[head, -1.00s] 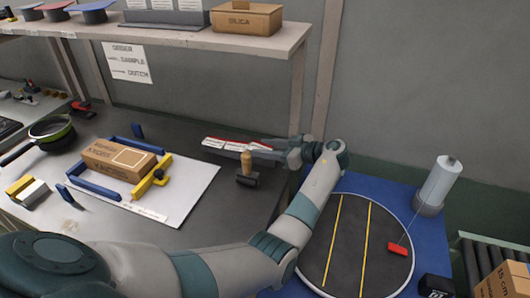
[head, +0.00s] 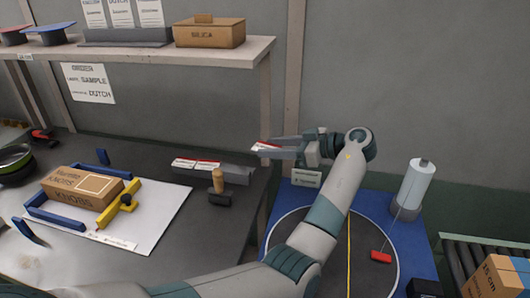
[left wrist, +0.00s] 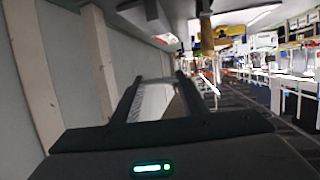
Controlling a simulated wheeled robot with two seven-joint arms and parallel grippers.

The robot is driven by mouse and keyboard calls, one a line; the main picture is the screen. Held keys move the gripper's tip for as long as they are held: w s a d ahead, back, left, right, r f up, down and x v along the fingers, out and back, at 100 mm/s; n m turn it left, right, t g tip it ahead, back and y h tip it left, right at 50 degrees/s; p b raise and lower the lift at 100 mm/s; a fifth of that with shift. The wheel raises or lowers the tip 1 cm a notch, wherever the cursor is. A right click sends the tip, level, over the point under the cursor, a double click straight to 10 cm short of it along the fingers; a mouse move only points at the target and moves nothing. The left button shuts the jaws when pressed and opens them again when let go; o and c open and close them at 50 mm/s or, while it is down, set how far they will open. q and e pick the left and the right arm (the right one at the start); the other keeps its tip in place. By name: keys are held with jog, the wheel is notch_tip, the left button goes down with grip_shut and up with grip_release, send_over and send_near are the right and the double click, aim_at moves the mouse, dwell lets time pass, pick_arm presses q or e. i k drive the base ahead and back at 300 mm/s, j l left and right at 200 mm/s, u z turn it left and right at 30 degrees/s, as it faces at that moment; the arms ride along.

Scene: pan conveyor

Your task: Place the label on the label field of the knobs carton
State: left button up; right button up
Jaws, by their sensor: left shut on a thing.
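My left gripper (head: 283,149) is shut on a label (head: 267,146), a small white piece with a red edge. It holds the label in the air, right of and above the label holder (head: 236,174). In the left wrist view a pale label (left wrist: 152,102) shows between the two dark fingers. The knobs carton (head: 71,198) is a brown box lying far to the left of the gripper. Its outlined label field (head: 97,184) is on the top face, facing up and bare. My right gripper is not in view.
Blue fixture bars (head: 58,223) and a yellow clamp (head: 117,212) surround the carton on a white board (head: 165,212). A wooden-handled stamp (head: 218,188) stands between board and gripper. The shelf (head: 145,58) overhangs behind. A turntable (head: 285,235) lies at the right.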

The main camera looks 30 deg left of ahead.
aim_at(94, 183)
jog(key=k, duration=1)
